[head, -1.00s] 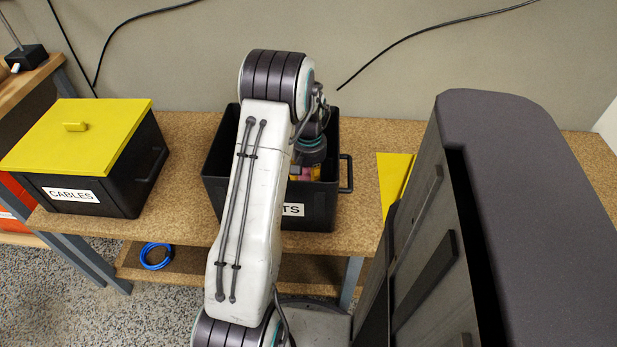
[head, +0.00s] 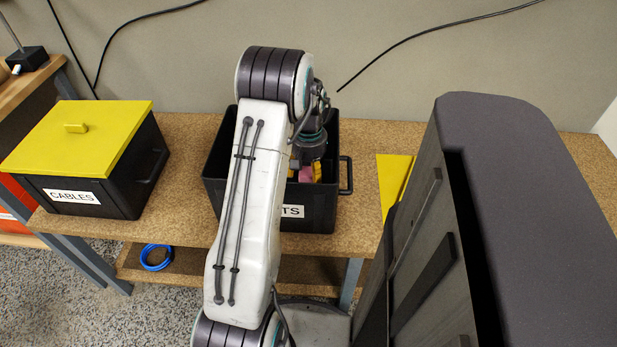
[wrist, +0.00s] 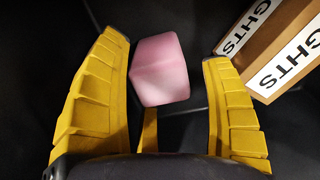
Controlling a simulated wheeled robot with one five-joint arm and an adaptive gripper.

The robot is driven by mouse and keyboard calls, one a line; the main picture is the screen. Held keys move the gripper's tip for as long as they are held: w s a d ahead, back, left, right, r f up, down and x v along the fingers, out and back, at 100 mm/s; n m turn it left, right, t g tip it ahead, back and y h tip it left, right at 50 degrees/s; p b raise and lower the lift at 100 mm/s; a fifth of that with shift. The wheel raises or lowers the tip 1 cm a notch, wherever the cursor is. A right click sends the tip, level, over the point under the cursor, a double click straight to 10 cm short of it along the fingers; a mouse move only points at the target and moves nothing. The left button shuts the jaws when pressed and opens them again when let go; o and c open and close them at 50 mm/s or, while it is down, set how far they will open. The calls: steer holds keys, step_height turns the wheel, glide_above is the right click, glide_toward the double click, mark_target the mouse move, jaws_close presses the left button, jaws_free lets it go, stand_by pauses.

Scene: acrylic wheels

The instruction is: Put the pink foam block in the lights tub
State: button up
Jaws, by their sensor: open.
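The pink foam block (wrist: 160,68) lies inside the black lights tub (head: 325,215), whose label is partly hidden by my arm in the head view. In the wrist view my gripper (wrist: 170,85) is open, with yellow fingers on both sides of the block and dark gaps between them and it. The block is not gripped. In the head view a small bit of pink (head: 305,174) shows beside the yellow fingers, below the tub's rim.
A cardboard-coloured box (wrist: 275,50) with "LIGHTS" labels is at the upper right in the wrist view. A black cables tub (head: 100,195) with a yellow lid stands left on the bench (head: 185,200). A yellow panel (head: 392,180) lies right of the lights tub.

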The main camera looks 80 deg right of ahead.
step_height(320, 180, up, 10)
steer(key=p, duration=0.2)
steer(key=shift+f+p, duration=0.15)
steer(key=shift+p, duration=0.2)
steer(key=shift+w+r, duration=0.2)
steer(key=shift+w, duration=0.05)
steer(key=w+a+r+n, duration=0.4)
steer(key=w+a, duration=0.5)
steer(key=w, duration=0.3)
steer(key=w+a+r+n, duration=0.45)
steer(key=w+a, duration=0.45)
steer(key=w, duration=0.3)
steer(key=w+a+r+n+t, duration=0.1)
steer(key=w+a+r+n, duration=0.15)
steer(key=a, duration=1.15)
steer(key=s+a+n, duration=0.2)
steer(key=a+n, duration=0.1)
steer(key=a, duration=0.4)
steer(key=s+a+f+n+t, duration=0.1)
steer(key=s+a+n, duration=0.2)
steer(key=a, duration=0.3)
steer(key=shift+s+a+n, duration=0.3)
steer(key=shift+s+a, duration=0.05)
